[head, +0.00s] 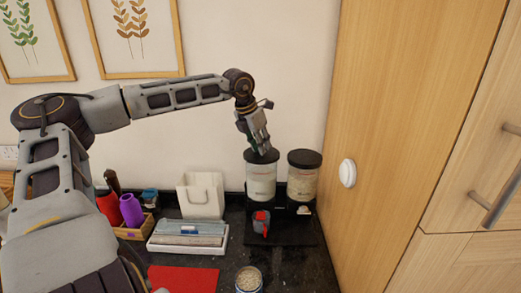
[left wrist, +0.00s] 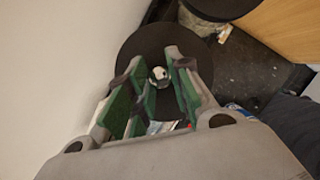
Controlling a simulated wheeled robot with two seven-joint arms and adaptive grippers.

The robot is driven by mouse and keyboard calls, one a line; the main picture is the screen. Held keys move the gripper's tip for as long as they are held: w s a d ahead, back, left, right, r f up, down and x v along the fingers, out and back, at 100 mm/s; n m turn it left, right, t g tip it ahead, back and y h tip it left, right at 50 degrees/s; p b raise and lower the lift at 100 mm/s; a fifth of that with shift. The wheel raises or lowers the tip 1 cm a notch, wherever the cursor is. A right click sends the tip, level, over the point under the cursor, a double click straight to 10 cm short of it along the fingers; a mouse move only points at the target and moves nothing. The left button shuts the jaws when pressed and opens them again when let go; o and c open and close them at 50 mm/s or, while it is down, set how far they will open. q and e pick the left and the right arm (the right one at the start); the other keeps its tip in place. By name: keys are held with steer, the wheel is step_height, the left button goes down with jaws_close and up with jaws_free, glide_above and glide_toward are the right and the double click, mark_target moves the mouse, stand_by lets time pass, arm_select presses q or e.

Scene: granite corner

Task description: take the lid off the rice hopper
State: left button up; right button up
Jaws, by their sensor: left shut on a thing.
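Two clear hoppers with round black lids stand side by side at the back of the counter in the head view. The left hopper (head: 262,182) has white contents, and the right hopper (head: 302,185) has beige, flaky contents. I cannot read their labels. My left gripper (head: 262,149) points down onto the left hopper's lid (head: 252,157). In the left wrist view this lid (left wrist: 132,46) lies under my fingers, with its shiny knob (left wrist: 159,75) between the green pads. My left gripper is shut on the knob. The lid appears to sit on the hopper. My right gripper is out of view.
A red-and-grey cup (head: 261,222) stands before the left hopper. A wooden cabinet (head: 390,120) closes off the right side. An open tin (head: 248,280) stands in front.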

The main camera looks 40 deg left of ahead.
arm_select(q)
steer(key=shift+r+b, duration=0.6)
steer(key=shift+r, duration=3.55)
steer(key=shift+s+f, duration=0.1)
